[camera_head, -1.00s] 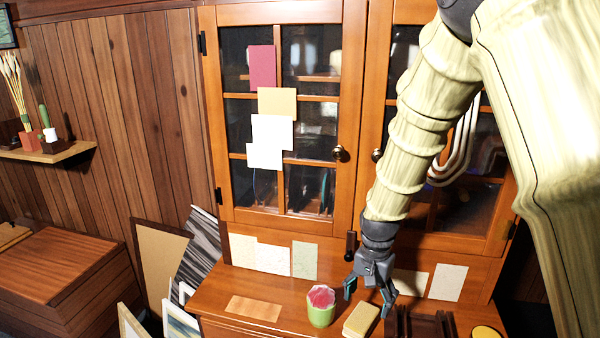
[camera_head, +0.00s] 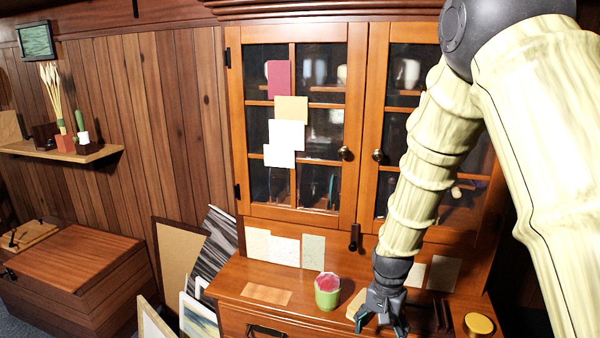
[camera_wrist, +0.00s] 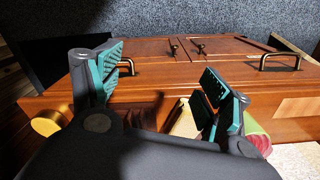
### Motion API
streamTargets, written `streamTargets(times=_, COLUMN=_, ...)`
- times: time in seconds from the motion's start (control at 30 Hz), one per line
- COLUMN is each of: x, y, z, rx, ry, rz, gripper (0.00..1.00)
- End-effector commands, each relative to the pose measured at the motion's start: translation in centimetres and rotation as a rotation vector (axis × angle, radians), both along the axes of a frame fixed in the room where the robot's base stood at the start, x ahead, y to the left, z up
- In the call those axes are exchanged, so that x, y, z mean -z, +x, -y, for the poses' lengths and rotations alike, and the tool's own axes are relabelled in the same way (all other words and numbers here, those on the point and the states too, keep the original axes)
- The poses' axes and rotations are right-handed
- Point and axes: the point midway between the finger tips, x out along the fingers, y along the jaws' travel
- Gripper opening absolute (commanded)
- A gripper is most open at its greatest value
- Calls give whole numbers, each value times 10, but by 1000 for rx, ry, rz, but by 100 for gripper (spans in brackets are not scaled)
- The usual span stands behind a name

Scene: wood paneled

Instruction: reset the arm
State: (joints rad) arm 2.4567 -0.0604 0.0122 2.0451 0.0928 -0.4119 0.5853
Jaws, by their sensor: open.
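My gripper (camera_head: 381,322) hangs from my arm in front of the cabinet, over the right part of the desk top. In the wrist view my gripper (camera_wrist: 165,95) has its two teal-padded fingers spread wide with nothing held between them. A yellowish block (camera_head: 357,301) lies on the desk just left of the gripper and partly behind it. A green cup with a pink top (camera_head: 327,290) stands farther left.
The wooden cabinet (camera_head: 352,200) with glass doors rises behind the desk (camera_head: 232,277). A round yellow object (camera_head: 479,323) and a dark rack (camera_head: 440,315) are right of the gripper. Framed panels (camera_head: 180,262) lean at left beside a wooden chest (camera_head: 75,262).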

Motion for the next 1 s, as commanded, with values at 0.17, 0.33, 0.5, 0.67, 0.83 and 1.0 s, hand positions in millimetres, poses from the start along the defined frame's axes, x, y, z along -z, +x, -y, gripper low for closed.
streamTargets(times=0.17, x=34, y=-17, z=4, rx=-38, ry=-1, rz=-5, gripper=78)
streamTargets(times=0.33, x=78, y=-42, z=9, rx=-92, ry=-3, rz=-7, gripper=78)
streamTargets(times=0.5, x=137, y=-86, z=15, rx=-175, ry=-2, rz=-11, gripper=78)
streamTargets(times=0.67, x=186, y=-135, z=20, rx=-261, ry=-2, rz=-11, gripper=78)
streamTargets(times=0.83, x=228, y=-191, z=24, rx=-350, ry=0, rz=-10, gripper=78)
streamTargets(times=1.0, x=259, y=-251, z=28, rx=-438, ry=5, rz=-11, gripper=78)
